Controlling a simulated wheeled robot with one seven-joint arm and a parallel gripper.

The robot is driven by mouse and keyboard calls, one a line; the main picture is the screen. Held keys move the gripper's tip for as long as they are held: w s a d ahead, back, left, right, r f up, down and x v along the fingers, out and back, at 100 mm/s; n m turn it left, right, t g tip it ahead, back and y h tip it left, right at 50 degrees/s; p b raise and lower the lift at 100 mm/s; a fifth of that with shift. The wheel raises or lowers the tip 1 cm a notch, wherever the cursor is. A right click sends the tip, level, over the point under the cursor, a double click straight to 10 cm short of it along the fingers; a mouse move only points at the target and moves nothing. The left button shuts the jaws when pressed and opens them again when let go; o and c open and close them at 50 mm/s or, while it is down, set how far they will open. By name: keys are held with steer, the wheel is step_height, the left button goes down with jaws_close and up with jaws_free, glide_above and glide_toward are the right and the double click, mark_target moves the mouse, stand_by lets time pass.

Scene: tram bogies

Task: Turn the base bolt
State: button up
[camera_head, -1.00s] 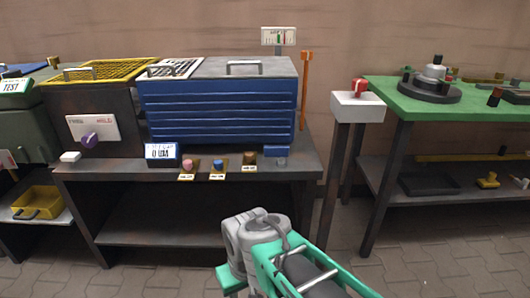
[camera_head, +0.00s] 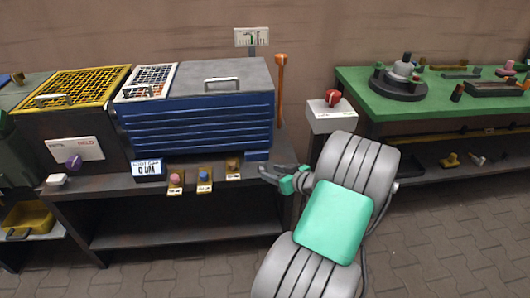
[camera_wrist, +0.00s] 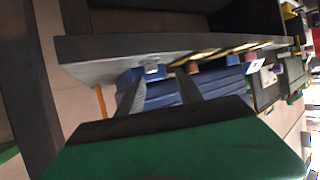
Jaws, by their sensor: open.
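What looks like the base bolt (camera_wrist: 152,68) is a small grey piece on the bench edge in the wrist view, by a small blue block (camera_head: 257,155). It shows between the finger tips, apart from them as far as I can tell. My gripper (camera_head: 270,172) is open and empty at the bench's right front corner in the head view. Its two dark fingers also show in the wrist view (camera_wrist: 160,74), pointing towards the bolt. In the head view the gripper hides the bolt.
The blue ribbed cabinet (camera_head: 200,122) stands behind on the dark bench (camera_head: 120,200). Several small knobs with labels and a display (camera_head: 147,169) line its front edge. A pedestal with a red button (camera_head: 332,98) stands to the right, close to my arm. A green table (camera_head: 440,103) is further right.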

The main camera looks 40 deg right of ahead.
mark_target(264, 166)
steer(key=shift+h, duration=0.4)
steer(key=x, duration=0.3)
steer(key=d+b+x, duration=0.1)
steer(key=x, duration=0.3)
steer(key=shift+d+r, duration=0.1)
steer(key=shift+d, duration=0.1)
jaws_close()
